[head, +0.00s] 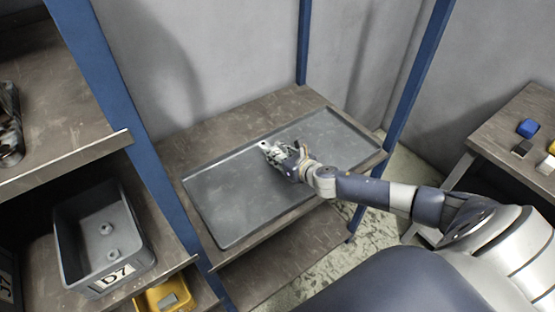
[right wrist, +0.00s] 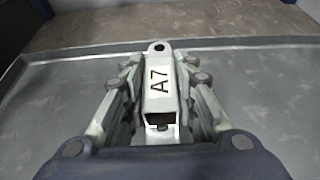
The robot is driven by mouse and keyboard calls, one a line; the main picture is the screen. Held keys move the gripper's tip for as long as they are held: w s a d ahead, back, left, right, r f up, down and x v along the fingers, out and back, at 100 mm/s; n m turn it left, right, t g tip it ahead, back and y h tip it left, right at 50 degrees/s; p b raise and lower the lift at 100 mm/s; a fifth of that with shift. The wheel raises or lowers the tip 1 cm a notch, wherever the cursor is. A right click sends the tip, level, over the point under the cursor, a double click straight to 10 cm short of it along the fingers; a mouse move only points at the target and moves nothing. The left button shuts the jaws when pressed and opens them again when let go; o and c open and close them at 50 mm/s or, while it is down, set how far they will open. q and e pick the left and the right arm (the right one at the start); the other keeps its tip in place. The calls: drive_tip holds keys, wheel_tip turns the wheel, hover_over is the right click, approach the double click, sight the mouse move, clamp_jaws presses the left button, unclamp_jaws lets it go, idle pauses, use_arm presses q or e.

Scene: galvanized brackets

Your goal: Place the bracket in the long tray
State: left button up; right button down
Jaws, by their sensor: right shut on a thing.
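The long tray (head: 235,205) is a flat grey metal tray with a low rim, lying on a brown shelf between blue posts. My right gripper (head: 272,152) reaches over the tray from the right and is shut on the bracket. In the right wrist view the bracket (right wrist: 159,62) is a pale galvanized piece with an A7 label and a hole in its far tab. It sits between both fingers of the gripper (right wrist: 160,85), above the tray floor (right wrist: 265,85). I cannot tell whether the bracket touches the tray. My left gripper is not in view.
A grey bin (head: 68,235) labelled D7 holds small round parts on the left shelf. A yellow bin (head: 150,300) is below it. A side table (head: 500,140) at right carries small blue, dark and yellow items. Blue posts (head: 412,75) flank the tray shelf.

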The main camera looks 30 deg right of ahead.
drive_tip(key=shift+f, duration=1.6)
drive_tip(key=shift+f+b, duration=0.1)
drive_tip(key=shift+b, duration=0.25)
drive_tip(key=c, duration=1.3)
unclamp_jaws()
drive_tip(key=shift+s, duration=0.5)
drive_tip(key=v, duration=1.1)
drive_tip(key=shift+r+b, duration=0.3)
